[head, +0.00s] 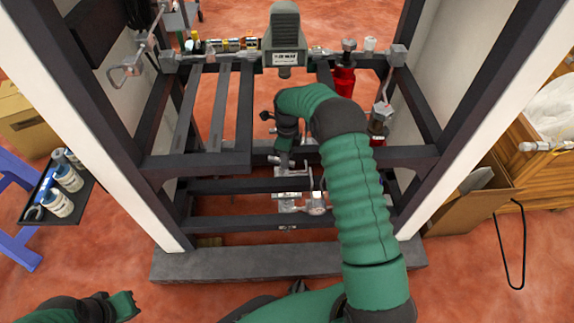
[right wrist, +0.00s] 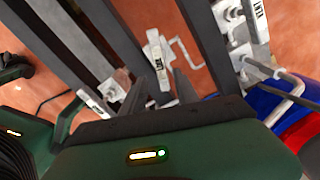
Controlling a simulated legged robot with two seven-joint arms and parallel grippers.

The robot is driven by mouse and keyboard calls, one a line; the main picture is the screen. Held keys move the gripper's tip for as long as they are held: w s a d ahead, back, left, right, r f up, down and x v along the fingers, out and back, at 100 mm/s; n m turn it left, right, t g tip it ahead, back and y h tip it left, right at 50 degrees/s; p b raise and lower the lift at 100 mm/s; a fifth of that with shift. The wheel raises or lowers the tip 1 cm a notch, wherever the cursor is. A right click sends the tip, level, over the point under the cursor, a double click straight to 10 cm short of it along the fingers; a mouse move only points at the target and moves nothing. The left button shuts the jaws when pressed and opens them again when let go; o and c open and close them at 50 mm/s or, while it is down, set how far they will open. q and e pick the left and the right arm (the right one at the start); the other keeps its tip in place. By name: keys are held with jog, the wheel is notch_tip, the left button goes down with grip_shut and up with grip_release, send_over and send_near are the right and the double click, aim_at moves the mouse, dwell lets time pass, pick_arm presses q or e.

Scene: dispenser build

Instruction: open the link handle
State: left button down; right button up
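Several metal fittings with handles are mounted on the dark frame, and I cannot tell for sure which one is the link handle. A pale labelled fitting (right wrist: 158,62) with a bent wire handle (right wrist: 186,50) is ahead of my right gripper in the right wrist view. My right gripper (right wrist: 160,88) has its two dark fingers apart, with the fitting beyond and partly between them. No contact can be made out. In the head view the right gripper (head: 284,150) points down above the silver fittings (head: 293,187) on the lower bars. My left gripper (head: 122,306) is low at left, its fingers unclear.
The dark frame (head: 215,158) has upright posts on both sides and several crossbars. A grey labelled unit (head: 284,38) is on the top bar. Red cylinders (head: 344,80) stand at right behind my arm. A tray of bottles (head: 57,190) is at left.

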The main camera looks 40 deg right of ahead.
jog(key=shift+d+f, duration=0.1)
jog(key=shift+f, duration=0.6)
jog(key=shift+d+f, duration=0.2)
jog(key=shift+d, duration=0.1)
jog(key=shift+a+r, duration=0.15)
jog(key=shift+a, duration=0.05)
jog(key=c, duration=0.6)
grip_shut()
pick_arm(q)
jog(key=shift+d+f, duration=0.2)
jog(key=shift+d, duration=0.15)
pick_arm(e)
jog(key=shift+d, duration=0.1)
